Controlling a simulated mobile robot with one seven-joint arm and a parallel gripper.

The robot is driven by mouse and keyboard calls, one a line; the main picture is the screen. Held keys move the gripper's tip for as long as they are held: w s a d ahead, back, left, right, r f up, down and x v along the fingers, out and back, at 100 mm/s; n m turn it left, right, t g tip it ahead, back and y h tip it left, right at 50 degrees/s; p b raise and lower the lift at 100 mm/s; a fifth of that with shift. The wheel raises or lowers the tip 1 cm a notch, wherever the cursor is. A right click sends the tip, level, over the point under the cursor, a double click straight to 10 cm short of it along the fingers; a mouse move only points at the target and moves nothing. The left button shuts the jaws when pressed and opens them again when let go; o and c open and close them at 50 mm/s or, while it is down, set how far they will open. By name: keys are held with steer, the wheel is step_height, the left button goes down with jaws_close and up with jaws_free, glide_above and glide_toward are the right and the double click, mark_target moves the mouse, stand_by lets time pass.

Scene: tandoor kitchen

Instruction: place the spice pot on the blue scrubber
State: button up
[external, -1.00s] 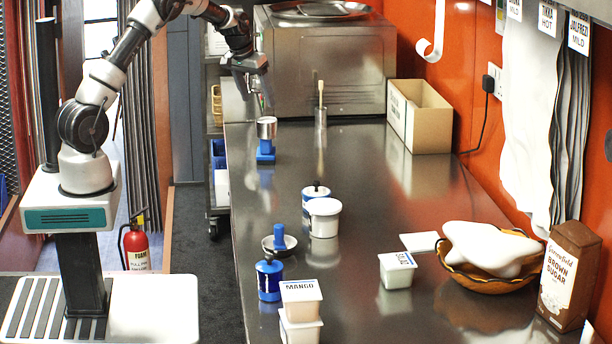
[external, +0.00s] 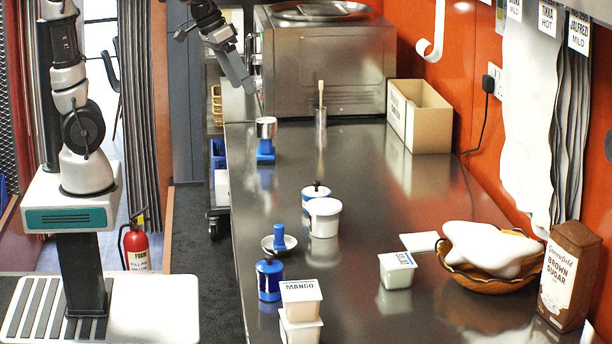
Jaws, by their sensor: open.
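The spice pot (external: 266,128), a small silvery metal cup, sits upright on the blue scrubber (external: 265,152) near the left edge of the steel counter, towards the back. The scrubber stands on the counter beneath the pot, its upper part hidden by it. My gripper (external: 254,84) is open and empty. It hangs above and slightly left of the pot, in front of the steel oven, apart from both pot and scrubber.
A metal holder (external: 321,124) with a stick stands right of the pot. An open cardboard box (external: 420,126) is further right. White tubs (external: 323,218), blue-and-white jars and a small bowl (external: 279,244) stand nearer the front. The counter between pot and tubs is clear.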

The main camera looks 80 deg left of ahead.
steer(key=s+d+f+m, duration=0.2)
steer(key=s+d+m, duration=0.1)
steer(key=s+d, duration=0.8)
steer(key=s, duration=0.2)
steer(key=shift+s+d+m+t, duration=0.25)
steer(key=shift+s+m+t, duration=0.05)
steer(key=shift+r+p, duration=1.05)
steer(key=shift+r, duration=0.1)
